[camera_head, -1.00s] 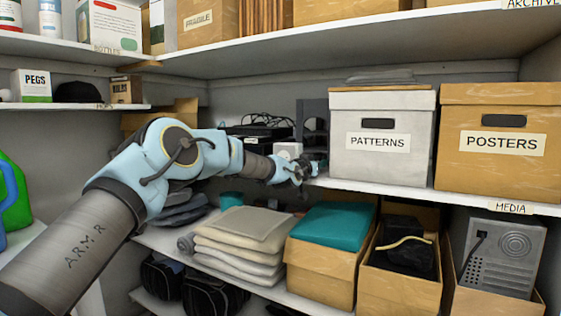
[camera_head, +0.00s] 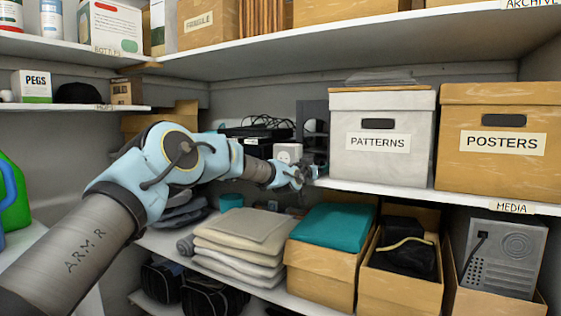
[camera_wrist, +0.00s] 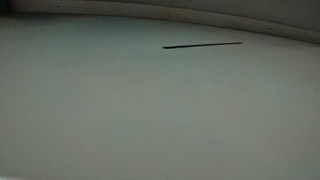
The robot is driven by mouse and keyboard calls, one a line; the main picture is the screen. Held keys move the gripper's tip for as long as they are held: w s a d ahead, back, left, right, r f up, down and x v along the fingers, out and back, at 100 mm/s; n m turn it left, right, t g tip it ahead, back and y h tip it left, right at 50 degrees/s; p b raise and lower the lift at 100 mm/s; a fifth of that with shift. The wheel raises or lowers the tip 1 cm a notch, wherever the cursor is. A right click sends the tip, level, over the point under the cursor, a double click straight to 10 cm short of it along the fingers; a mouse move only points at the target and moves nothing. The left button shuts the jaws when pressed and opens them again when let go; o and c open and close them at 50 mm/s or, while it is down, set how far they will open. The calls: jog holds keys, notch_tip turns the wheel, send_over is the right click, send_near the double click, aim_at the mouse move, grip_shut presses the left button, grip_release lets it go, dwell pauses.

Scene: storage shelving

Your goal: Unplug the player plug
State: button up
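A black player-like box (camera_head: 256,132) with loose dark cables on top sits at the back of the middle shelf. A small white socket block (camera_head: 288,152) with a round socket face stands to its right. My gripper (camera_head: 312,173) is just right of and below the socket block, near the left side of the patterns box. The fingers are small and dark there, and I cannot tell whether they are open or shut. I cannot make out a player plug in either view. The wrist view shows a plain pale surface with a thin dark line, and no fingers.
The white patterns box (camera_head: 382,160) and the brown posters box (camera_head: 490,165) stand to the right on the shelf. A dark grey upright object (camera_head: 313,108) is behind my gripper. Folded cloths (camera_head: 240,235) and open cartons fill the shelf below.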

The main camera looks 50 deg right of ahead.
jog(key=shift+a, duration=0.1)
jog(key=b+v, duration=0.3)
jog(key=v, duration=0.7)
jog(key=shift+s+a+b, duration=0.1)
jog(key=shift+a+b, duration=0.2)
jog(key=shift+a, duration=0.1)
